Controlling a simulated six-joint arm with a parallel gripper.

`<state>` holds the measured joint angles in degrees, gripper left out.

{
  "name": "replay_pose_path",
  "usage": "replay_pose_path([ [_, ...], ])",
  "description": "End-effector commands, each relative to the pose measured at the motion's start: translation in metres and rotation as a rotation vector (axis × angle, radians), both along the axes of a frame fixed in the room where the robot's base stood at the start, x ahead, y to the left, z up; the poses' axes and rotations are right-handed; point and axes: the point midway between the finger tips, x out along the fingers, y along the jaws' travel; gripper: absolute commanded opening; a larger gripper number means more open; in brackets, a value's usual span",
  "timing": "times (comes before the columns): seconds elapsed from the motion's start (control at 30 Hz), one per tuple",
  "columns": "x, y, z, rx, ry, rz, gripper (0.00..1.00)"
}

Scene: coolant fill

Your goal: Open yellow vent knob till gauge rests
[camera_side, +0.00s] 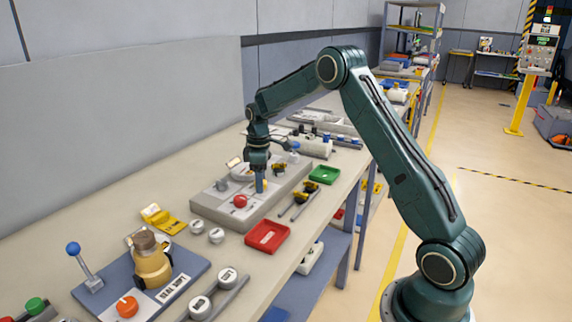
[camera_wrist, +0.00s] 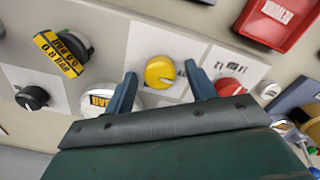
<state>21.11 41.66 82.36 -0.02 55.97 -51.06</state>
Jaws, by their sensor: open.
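The yellow vent knob (camera_wrist: 160,72) sits on a light plate of the grey panel block (camera_side: 216,208), with a dark mark on its right side. My gripper (camera_wrist: 162,80) is open, with one blue finger to each side of the knob in the wrist view. I cannot tell whether the fingers touch it. In the side view my gripper (camera_side: 261,184) points down over the block and hides the knob. A round gauge (camera_wrist: 78,46) with a yellow "0-8 bar" label stands at the left in the wrist view. Its dial and needle cannot be read.
A red knob (camera_wrist: 232,88) lies close to the right finger, and a black knob (camera_wrist: 32,97) at far left. A white round part (camera_wrist: 98,102) is partly hidden by my gripper. A red tray (camera_side: 267,236) and a green tray (camera_side: 324,174) stand beside the block.

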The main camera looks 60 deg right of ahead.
Motion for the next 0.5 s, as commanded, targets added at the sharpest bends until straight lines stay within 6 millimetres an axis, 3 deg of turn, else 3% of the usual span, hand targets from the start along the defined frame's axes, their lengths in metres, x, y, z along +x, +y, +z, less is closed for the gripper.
replay_pose_path([
  [0.27, 0.001, 0.000, 0.016, -0.002, -0.003, 0.000, 0.56],
  [0.5, 0.001, 0.000, 0.050, -0.002, -0.005, 0.000, 0.56],
])
